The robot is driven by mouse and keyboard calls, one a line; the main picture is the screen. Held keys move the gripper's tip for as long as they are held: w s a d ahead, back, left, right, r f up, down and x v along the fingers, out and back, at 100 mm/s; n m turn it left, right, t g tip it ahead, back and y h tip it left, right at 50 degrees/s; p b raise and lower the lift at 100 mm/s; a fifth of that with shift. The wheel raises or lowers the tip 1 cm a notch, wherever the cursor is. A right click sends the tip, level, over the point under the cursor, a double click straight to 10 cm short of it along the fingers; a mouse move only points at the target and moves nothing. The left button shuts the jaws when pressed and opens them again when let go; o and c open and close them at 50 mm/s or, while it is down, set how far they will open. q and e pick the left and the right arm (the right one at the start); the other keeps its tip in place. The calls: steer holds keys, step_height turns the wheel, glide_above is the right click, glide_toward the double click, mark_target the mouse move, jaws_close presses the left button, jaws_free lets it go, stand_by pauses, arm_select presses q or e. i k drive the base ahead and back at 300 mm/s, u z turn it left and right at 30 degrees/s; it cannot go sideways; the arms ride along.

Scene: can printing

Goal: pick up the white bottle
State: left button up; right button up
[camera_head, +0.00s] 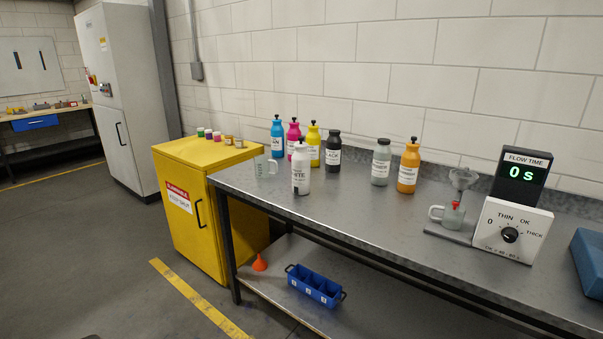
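The white bottle (301,172) stands upright on the metal workbench (345,208), near its front edge toward the left end. It has a dark cap and a label ending in "ITE". It stands in front of the row of other bottles.
Blue (277,139), magenta (293,138), yellow (313,146), black (333,150), grey (381,163) and orange (408,168) bottles stand behind. A flow-time device (512,230) is at right. A yellow cabinet (190,230) adjoins the bench's left end. A blue caddy (314,287) sits on the lower shelf.

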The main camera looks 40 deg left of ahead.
mark_target(300, 165)
steer(key=k, duration=0.6)
steer(key=z, duration=0.25)
steer(key=i, duration=1.55)
steer(key=u, duration=0.8)
